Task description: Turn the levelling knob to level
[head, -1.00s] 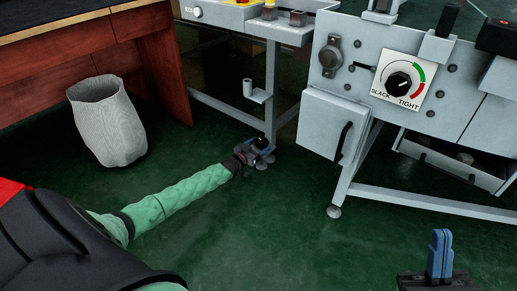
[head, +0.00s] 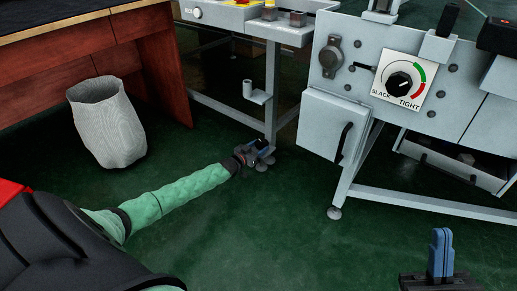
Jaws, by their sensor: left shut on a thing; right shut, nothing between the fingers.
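My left gripper (head: 262,150) is at the floor end of the conveyor's front leg (head: 271,100). It is small and dark in the head view. It is shut on the levelling knob at the foot of that leg; the gripper's fingers and wrist hide most of the knob, so its angle cannot be read. My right gripper (head: 441,252) is at the bottom right, upright, with its blue fingers together and nothing between them. It is well apart from the leg.
A grey control cabinet (head: 335,122) with a slack-tight dial (head: 402,84) stands to the right of the leg. A woven basket (head: 105,122) stands on the left by a wooden desk (head: 160,65). The green floor in front is clear.

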